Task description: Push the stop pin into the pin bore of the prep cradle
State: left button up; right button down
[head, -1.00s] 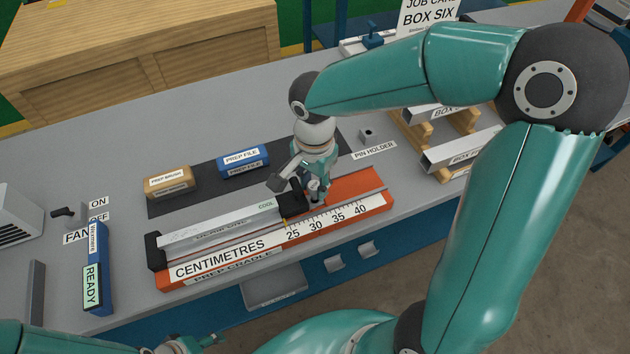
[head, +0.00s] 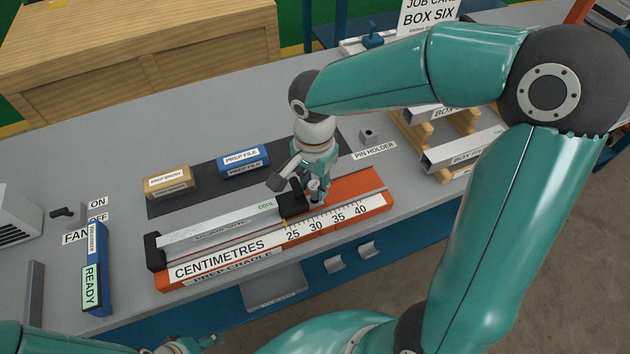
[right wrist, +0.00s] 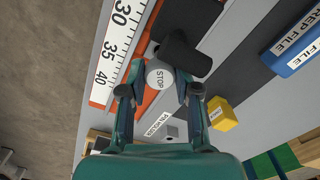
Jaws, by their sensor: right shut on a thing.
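The stop pin shows its round pale top marked STOP (right wrist: 159,75) in the right wrist view. My right gripper (right wrist: 160,92) is shut on it, with a finger on each side. In the head view my right gripper (head: 316,190) points down at the orange prep cradle (head: 376,202), beside the black stop block (head: 292,204). The pin's lower end and the pin bore are hidden, so I cannot tell how deep the pin sits. My left gripper (head: 208,341) shows only in part at the bottom edge; its jaws are unclear.
A grey bar (head: 220,222) marked COOL lies along the cradle, left of the black block. The pin holder (head: 367,136) stands behind to the right. A prep brush (head: 169,182) and a prep file (head: 242,160) lie on the dark mat. Bars on a wooden rack (head: 425,133) stand at right.

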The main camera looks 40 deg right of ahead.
pick_arm(q)
jog(key=shift+f+b, duration=1.65)
dwell(6.3)
